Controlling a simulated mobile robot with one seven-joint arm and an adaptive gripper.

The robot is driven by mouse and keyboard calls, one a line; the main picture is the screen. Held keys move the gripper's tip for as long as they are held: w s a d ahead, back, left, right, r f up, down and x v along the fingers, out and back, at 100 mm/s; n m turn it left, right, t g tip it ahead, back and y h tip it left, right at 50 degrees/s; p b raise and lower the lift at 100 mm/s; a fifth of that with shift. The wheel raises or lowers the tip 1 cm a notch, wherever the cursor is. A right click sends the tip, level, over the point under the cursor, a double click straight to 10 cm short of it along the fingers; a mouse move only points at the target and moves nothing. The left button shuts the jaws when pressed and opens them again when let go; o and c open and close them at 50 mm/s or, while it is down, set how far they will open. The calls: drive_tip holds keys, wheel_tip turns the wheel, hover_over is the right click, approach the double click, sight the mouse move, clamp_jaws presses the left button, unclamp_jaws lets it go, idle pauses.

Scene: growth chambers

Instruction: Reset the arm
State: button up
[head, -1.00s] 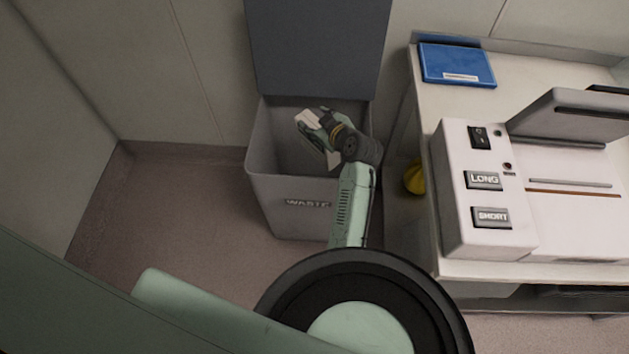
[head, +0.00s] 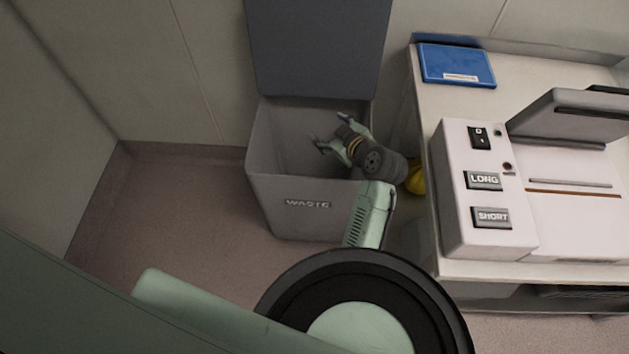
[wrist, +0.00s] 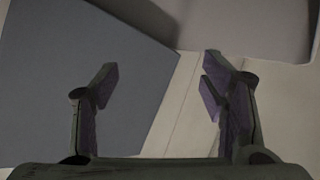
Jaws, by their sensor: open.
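My gripper (head: 326,146) is open and empty over the mouth of the grey waste bin (head: 290,222) in the head view. My arm reaches up to it from the lower middle. In the wrist view my gripper (wrist: 158,92) shows two fingers spread wide with nothing between them. Beyond the fingers are the bin's dark raised lid (wrist: 60,60) and the pale wall. The inside of the bin shows only in part, and its floor is hidden.
The bin lid (head: 318,45) stands open against the wall. To the right, a bench (head: 510,80) holds a blue flat case (head: 456,65) and a white machine with LONG and SHORT buttons (head: 490,217). A yellow object (head: 415,180) sits between bin and bench. Floor at left is clear.

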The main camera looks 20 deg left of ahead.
drive_tip(key=v, duration=0.3)
drive_tip(key=shift+s+d+r, duration=0.15)
drive_tip(key=shift+s, duration=0.05)
idle(0.3)
